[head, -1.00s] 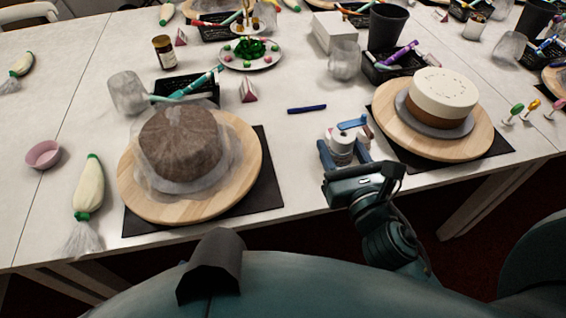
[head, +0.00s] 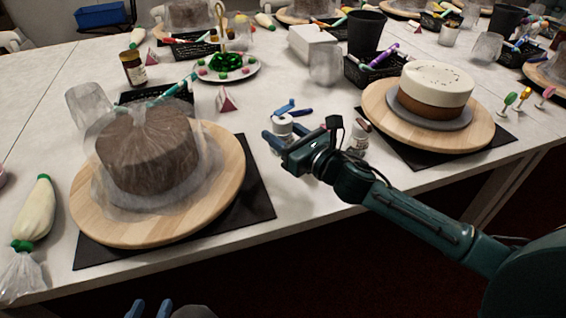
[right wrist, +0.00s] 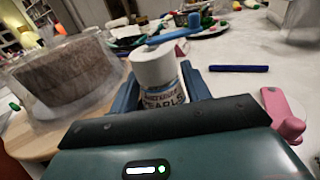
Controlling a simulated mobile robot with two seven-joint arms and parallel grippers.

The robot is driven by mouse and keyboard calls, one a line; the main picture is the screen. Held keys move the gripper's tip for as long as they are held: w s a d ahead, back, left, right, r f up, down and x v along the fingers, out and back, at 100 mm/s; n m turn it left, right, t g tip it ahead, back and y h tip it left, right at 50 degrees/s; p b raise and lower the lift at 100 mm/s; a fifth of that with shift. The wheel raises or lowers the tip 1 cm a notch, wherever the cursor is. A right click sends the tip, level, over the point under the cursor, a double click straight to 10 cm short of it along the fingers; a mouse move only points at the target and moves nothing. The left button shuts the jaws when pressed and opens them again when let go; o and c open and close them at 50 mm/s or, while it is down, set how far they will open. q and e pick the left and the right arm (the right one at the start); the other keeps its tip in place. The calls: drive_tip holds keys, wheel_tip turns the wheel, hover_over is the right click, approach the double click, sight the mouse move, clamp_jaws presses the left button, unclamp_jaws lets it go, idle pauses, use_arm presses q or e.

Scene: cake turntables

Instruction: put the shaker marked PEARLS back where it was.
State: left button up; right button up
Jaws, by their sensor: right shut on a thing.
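The PEARLS shaker (right wrist: 165,90) has a white lid and a label reading PEARLS in the right wrist view. In the head view its white top (head: 282,125) shows between the fingers of my right gripper (head: 280,140). That gripper is shut on it, and the shaker is upright. I cannot tell whether its base touches the table, as the gripper hides it. Only the fingertips of my left gripper (head: 150,309) show, apart, at the bottom edge.
A brown cake under clear wrap (head: 150,155) is on the left turntable (head: 232,175). A cream-topped cake (head: 437,85) is on the right one (head: 375,105). A blue object (head: 287,106) and blue pen lie behind the shaker.

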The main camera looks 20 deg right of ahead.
drive_tip(key=shift+f, duration=0.85)
wheel_tip(320, 180, down, 4)
drive_tip(key=shift+r+b, duration=0.15)
drive_tip(key=shift+b, duration=0.6)
use_arm(q)
drive_tip(key=shift+s+a+f, duration=0.1)
drive_tip(key=shift+a+f, duration=0.05)
drive_tip(key=shift+a, duration=0.05)
use_arm(e)
drive_tip(key=o, duration=0.6)
use_arm(q)
drive_tip(key=shift+d+f, duration=0.15)
use_arm(e)
drive_tip(key=o, duration=0.5)
drive_tip(key=shift+s, duration=0.1)
drive_tip(key=v, duration=1.1)
use_arm(q)
drive_tip(key=shift+f+m, duration=0.15)
drive_tip(key=shift+m, duration=0.15)
use_arm(e)
drive_tip(key=shift+s+d, duration=0.25)
drive_tip(key=shift+s, duration=0.15)
